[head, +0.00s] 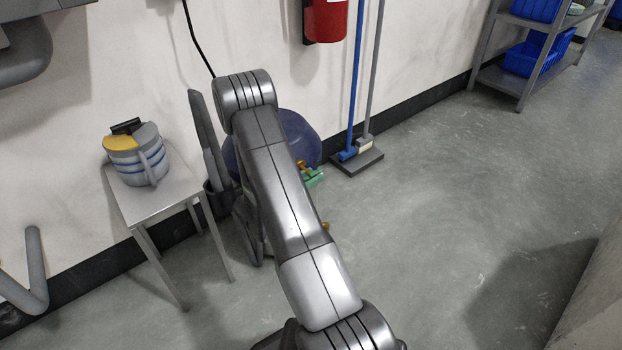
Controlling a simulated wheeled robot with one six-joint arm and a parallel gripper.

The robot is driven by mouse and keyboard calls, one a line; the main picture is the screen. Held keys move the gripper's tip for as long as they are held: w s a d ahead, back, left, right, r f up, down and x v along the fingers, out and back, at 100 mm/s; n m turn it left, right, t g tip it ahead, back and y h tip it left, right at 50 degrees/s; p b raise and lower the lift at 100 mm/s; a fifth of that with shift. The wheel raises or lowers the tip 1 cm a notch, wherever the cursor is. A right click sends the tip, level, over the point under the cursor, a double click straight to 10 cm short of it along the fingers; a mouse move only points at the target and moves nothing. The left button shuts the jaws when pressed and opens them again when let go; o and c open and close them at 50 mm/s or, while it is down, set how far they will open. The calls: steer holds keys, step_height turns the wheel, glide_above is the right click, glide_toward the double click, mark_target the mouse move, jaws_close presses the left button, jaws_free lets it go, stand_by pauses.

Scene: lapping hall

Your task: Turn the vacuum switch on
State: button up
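No vacuum switch can be made out in the head view. A dark blue rounded body (300,137) stands by the wall, mostly hidden behind my arm; I cannot tell whether it is a vacuum. Small green and yellow parts (313,178) show beside it. My arm rises from the bottom of the view and bends at its top, left of centre. My gripper cannot be made out; the far end of the arm is hidden behind its nearer links.
A small grey table (160,203) on the left bears a grey, blue-banded round object (140,160) with a yellow top part. A red extinguisher (326,18), a blue-handled broom (356,80) and a shelf (497,78) with blue bins line the wall.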

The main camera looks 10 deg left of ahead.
steer(key=shift+w+d, duration=0.15)
steer(key=shift+w, duration=0.05)
jaws_close()
